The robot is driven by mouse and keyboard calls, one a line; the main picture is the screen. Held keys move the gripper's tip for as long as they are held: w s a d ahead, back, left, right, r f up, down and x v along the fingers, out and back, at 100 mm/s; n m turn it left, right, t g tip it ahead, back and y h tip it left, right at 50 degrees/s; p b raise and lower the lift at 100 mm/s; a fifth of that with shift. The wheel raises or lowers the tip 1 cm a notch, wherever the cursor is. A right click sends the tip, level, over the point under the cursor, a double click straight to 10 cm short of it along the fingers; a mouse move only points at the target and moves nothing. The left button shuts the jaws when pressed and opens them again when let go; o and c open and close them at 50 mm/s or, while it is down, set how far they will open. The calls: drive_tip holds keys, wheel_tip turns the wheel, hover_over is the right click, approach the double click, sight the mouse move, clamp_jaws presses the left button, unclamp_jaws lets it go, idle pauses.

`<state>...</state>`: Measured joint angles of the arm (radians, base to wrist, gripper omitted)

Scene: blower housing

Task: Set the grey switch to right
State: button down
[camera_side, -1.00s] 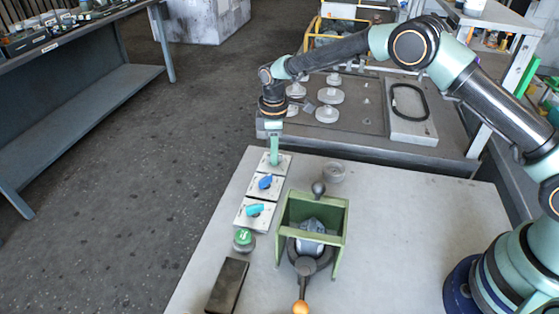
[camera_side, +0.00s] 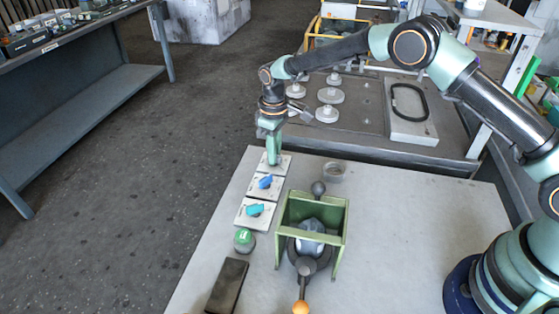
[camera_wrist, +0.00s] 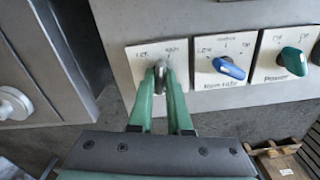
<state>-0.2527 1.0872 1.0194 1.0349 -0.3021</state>
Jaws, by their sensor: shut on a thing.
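The grey switch (camera_wrist: 161,70) is a small knob on a white plate (camera_wrist: 137,62), with small writing at upper left and upper right of the knob. In the wrist view, my gripper (camera_wrist: 161,82) has its two green fingers closed on either side of the knob. The fingertips partly cover it, so which way it points is hard to tell. In the side view, my gripper (camera_side: 273,163) reaches down onto the farthest plate (camera_side: 284,162) of the row and hides the knob.
A blue knob (camera_wrist: 229,68) and a teal knob (camera_wrist: 292,61) sit on plates beside the grey one. A green button (camera_side: 244,240), a dark block (camera_side: 228,284) and a green frame (camera_side: 313,212) stand nearer. The tabletop's right part (camera_side: 420,220) is clear.

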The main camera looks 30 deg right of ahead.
drive_tip(key=shift+r, duration=0.1)
drive_tip(key=m, duration=0.4)
drive_tip(key=c, duration=1)
unclamp_jaws()
drive_tip(key=shift+o, duration=0.2)
drive_tip(key=shift+r, duration=2.9)
